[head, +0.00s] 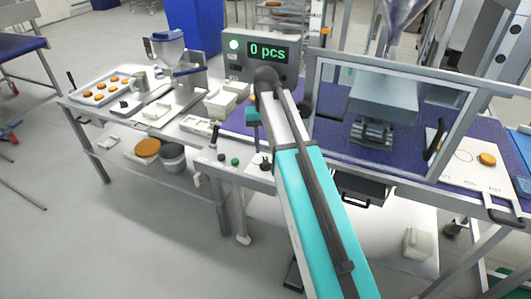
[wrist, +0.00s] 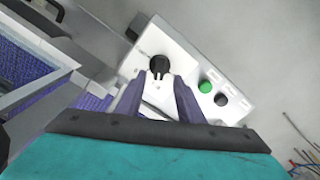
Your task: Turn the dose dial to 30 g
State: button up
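The dose dial is a black round knob (wrist: 159,65) on a white panel (wrist: 180,50) in the wrist view. It lies just beyond my fingertips, roughly centred between them. My gripper (wrist: 158,82) is open, with two dark purple fingers apart and nothing between them. I cannot tell whether a finger touches the knob. In the head view a black knob (head: 264,163) shows on the panel at the table's front edge, beside my arm; my fingers cannot be made out there. The dial's scale and setting are too small to read.
A green button (wrist: 205,87) and a black button (wrist: 221,99) sit right of the dial. A display (head: 268,51) reads "0 pcs". A framed guard (head: 318,95) stands right of my arm. A tray of rounds (head: 88,100) is at the left.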

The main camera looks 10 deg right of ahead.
jog(key=shift+r, duration=0.7)
dwell(0.3)
